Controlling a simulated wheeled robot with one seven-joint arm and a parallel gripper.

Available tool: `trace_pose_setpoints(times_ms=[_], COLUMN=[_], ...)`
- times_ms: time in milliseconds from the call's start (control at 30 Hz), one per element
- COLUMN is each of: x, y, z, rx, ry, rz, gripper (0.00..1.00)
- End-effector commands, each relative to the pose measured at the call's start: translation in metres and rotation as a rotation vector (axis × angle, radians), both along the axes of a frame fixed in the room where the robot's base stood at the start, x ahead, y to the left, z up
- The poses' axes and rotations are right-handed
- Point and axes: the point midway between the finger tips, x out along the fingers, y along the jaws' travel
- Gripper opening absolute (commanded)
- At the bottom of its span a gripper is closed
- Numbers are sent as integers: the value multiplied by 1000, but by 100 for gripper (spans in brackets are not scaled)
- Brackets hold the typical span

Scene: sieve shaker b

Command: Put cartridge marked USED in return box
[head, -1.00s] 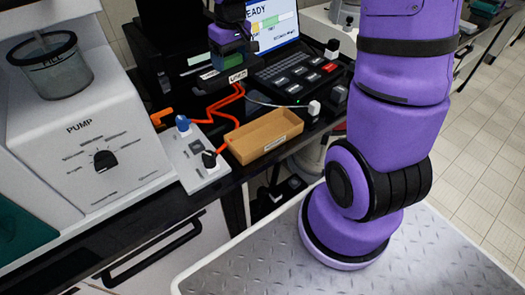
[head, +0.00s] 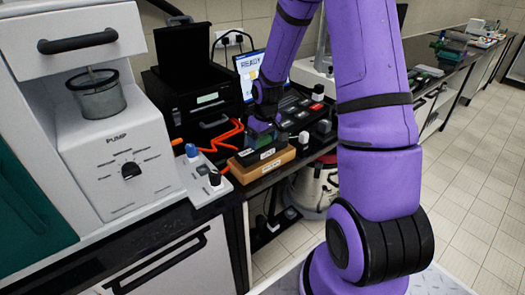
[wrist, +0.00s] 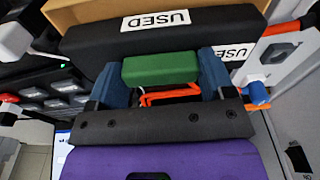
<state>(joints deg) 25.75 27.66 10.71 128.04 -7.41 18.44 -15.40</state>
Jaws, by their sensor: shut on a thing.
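My gripper (head: 262,122) is shut on the black cartridge (head: 256,155), at its green grip. In the wrist view, blue fingers (wrist: 160,75) flank the green grip (wrist: 160,68). White USED labels show on the cartridge's top and side (wrist: 155,20). The tan open box (head: 270,168), with a label on its front, is directly under the cartridge in the head view. The cartridge hides most of the box's inside. I cannot tell whether the cartridge touches the box floor or hangs just above it.
The white pump unit (head: 125,150) and a small white knob panel (head: 203,182) stand left of the box. An orange cable (head: 222,138) loops behind it. A black keypad (head: 296,112) and a lit screen (head: 248,68) lie beyond. The bench's front edge is close to the box.

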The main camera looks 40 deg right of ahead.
Motion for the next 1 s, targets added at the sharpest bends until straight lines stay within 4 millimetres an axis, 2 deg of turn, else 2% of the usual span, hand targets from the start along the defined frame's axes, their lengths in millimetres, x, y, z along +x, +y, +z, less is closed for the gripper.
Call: trace_pose_setpoints(times_ms=[367, 767, 800, 900, 1000], x=[0, 0, 0, 0, 0], y=[1, 0, 0, 0, 0], z=[-40, -44, -44, -44, -44], rx=[1, 0, 0, 0, 0], ry=[1, -1, -1, -1, 0], rz=[0, 0, -1, 0, 0], gripper=[32, 32, 82, 100, 100])
